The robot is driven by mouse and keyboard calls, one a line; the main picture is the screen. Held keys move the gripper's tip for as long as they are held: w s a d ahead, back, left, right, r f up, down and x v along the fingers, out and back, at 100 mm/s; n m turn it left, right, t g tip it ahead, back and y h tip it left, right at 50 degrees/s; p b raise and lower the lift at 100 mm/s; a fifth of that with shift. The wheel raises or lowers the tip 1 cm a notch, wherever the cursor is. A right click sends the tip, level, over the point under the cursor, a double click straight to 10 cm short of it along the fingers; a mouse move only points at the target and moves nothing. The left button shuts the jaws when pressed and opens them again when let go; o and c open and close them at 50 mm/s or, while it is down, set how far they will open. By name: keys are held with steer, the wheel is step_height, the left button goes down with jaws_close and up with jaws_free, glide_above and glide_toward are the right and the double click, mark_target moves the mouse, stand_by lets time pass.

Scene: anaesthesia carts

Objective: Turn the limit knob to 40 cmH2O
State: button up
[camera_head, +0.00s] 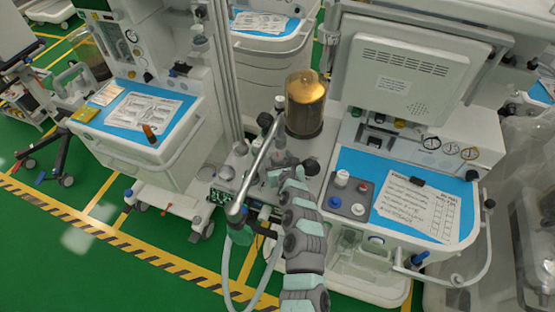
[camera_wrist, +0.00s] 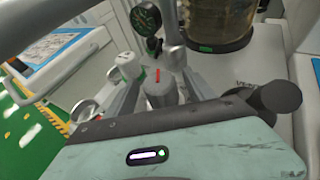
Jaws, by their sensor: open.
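In the wrist view a grey knob with a red pointer mark (camera_wrist: 161,88) stands between the fingers of my gripper (camera_wrist: 158,92). The jaws are open, with one finger on each side of the knob; whether either touches it I cannot tell. A white, marked knob or cap (camera_wrist: 125,66) shows just beyond the left finger. I cannot read a cmH2O scale, so the setting is unclear. In the head view my gripper (camera_head: 286,170) is over the cart's left side, below the amber bellows, and the knob is hidden there.
The amber bellows (camera_head: 305,104) stands close behind my gripper. A round dark gauge (camera_wrist: 146,18) is beyond the knob. A blue worktop with papers (camera_head: 418,205) lies to the right.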

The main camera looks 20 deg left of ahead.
steer(key=shift+c, duration=0.5)
steer(key=c, duration=1.3)
steer(key=shift+o, duration=0.2)
steer(key=shift+s+r+p, duration=0.1)
steer(key=shift+p, duration=0.75)
jaws_close()
steer(key=shift+a+r+m+h+p, duration=0.15)
steer(key=shift+m+h+p, duration=0.2)
steer(key=shift+p, duration=0.45)
jaws_free()
steer(key=m+t+h+p, duration=0.1)
steer(key=p, duration=0.5)
steer(key=shift+r+h, duration=0.1)
steer(key=shift+h, duration=0.15)
steer(key=shift+w+m+t+h+p, duration=0.2)
steer(key=shift+m+t+h+p, duration=0.25)
steer(key=shift+p, duration=0.6)
steer(key=shift+f+m+p, duration=0.2)
steer(key=shift+m+p, duration=0.1)
steer(key=shift+p, duration=0.1)
jaws_close()
jaws_free()
